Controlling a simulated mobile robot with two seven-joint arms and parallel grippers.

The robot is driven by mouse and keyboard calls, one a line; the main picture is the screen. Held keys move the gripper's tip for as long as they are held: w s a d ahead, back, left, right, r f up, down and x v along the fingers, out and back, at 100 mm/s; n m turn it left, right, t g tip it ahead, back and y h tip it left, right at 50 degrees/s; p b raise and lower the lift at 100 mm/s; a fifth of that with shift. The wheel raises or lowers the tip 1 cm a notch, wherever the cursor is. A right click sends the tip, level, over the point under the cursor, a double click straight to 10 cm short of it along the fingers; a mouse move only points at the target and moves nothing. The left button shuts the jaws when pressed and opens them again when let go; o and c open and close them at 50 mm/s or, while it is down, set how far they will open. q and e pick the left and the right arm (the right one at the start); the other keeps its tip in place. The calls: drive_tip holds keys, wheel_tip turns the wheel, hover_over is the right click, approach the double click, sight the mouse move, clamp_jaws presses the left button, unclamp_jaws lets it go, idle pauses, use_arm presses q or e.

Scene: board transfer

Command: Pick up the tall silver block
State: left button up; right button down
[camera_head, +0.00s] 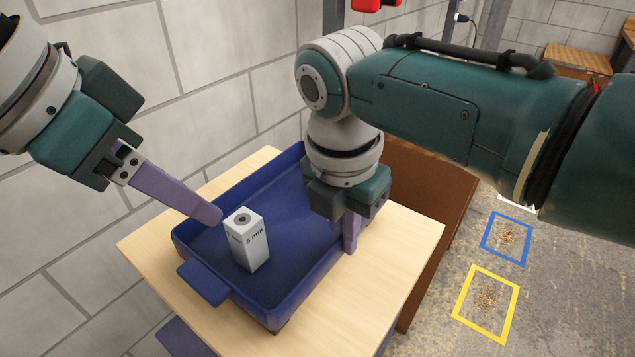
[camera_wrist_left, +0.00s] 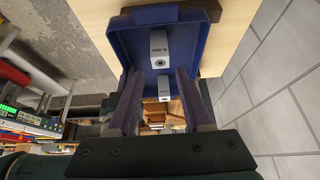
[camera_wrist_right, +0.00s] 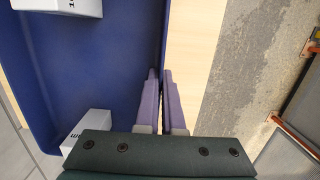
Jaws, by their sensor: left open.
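A tall silver-white block (camera_head: 246,240) marked "5 mm" stands upright in the blue tray (camera_head: 200,285). The left wrist view shows two pale blocks: one (camera_wrist_left: 159,48) farther up in the tray and one (camera_wrist_left: 164,88) in line with the gap between my fingers. The right wrist view also shows two, both cut off or partly covered. The head view shows only one clearly. My left gripper (camera_wrist_left: 156,92) is open; in the head view a finger (camera_head: 205,213) ends just left of the block. My right gripper (camera_wrist_right: 161,75) is shut on the tray's right wall, one finger on each side.
The tray sits on a light wooden table (camera_head: 400,255) beside a grey block wall (camera_head: 100,235). The tray floor behind the block is bare. A brown box or cabinet (camera_head: 435,185) stands right of the table, with yellow (camera_head: 463,315) and blue floor squares (camera_head: 484,243) beyond it.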

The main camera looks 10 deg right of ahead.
sight(238, 224)
idle(0.4)
use_arm(q)
drive_tip(key=shift+o, duration=1.4)
drive_tip(key=shift+w+d+r, duration=0.1)
drive_tip(key=shift+w+r, duration=0.05)
drive_tip(key=shift+r, duration=0.05)
drive_tip(key=shift+o, duration=0.7)
drive_tip(key=shift+w+r+g+y, duration=0.2)
drive_tip(key=shift+g+y, duration=0.2)
drive_tip(key=shift+y, duration=0.1)
drive_tip(key=x, duration=0.6)
drive_tip(key=shift+d+f, duration=0.15)
drive_tip(key=shift+f, duration=0.15)
drive_tip(key=x, duration=0.4)
drive_tip(key=shift+w+d, duration=0.1)
drive_tip(key=shift+d, duration=0.2)
drive_tip(key=shift+w+d+f, duration=0.15)
drive_tip(key=shift+f, duration=0.35)
